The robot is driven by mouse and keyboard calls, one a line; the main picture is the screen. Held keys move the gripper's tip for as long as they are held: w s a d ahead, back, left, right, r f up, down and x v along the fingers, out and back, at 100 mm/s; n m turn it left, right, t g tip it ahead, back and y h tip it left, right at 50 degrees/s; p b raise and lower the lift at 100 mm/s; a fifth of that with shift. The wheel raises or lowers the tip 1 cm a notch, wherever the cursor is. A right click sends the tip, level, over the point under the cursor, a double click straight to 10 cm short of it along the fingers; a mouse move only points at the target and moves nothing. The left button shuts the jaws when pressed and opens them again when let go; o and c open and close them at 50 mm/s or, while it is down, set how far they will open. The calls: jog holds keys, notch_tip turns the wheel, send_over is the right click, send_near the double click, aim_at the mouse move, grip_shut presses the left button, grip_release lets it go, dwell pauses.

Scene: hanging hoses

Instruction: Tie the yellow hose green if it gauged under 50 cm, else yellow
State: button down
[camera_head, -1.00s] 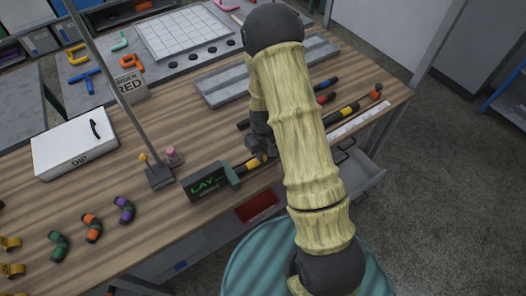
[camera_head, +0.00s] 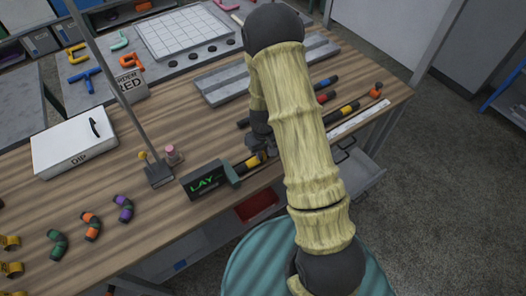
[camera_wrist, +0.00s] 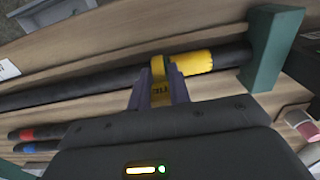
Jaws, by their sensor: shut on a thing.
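The yellow hose (camera_wrist: 95,88) is a black hose with a yellow band near one end. It lies along the front of the bench, and its banded end meets the green stop (camera_wrist: 272,48) in the wrist view. In the head view, part of the hose (camera_head: 343,113) shows right of my arm. My gripper (camera_wrist: 160,82) is shut on a yellow tie (camera_wrist: 158,68) with dark lettering, at the hose beside the band. I cannot tell whether the tie fully encircles the hose. In the head view my arm hides much of my gripper (camera_head: 263,150).
The display box (camera_head: 205,181) reads "LAY" beside the stop. A white ruler strip (camera_head: 358,119) runs along the front edge. Red- and blue-banded hoses (camera_wrist: 25,133) lie behind. A thin post (camera_head: 110,85) stands left, near a white DIP box (camera_head: 74,143). Several coloured fittings (camera_head: 91,227) lie front left.

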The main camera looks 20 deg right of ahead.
aim_at(265, 156)
jog(key=shift+s+f+b, duration=0.4)
jog(key=shift+f+b, duration=0.1)
jog(key=shift+f, duration=0.25)
jog(key=shift+s+f+b, duration=0.4)
jog(key=shift+f+b, duration=0.1)
jog(key=shift+f, duration=0.2)
dwell(0.5)
jog(key=shift+d, duration=0.1)
jog(key=c, duration=1.4)
grip_release()
jog(key=shift+o, duration=0.2)
jog(key=shift+w+r, duration=0.25)
jog(key=shift+r, duration=0.4)
jog(key=shift+o, duration=0.6)
notch_tip(265, 156, up, 19)
jog(key=shift+w+f+t+b, duration=0.15)
jog(key=shift+w+t+b, duration=0.1)
jog(key=shift+t+b, duration=0.1)
jog(key=shift+s, duration=0.15)
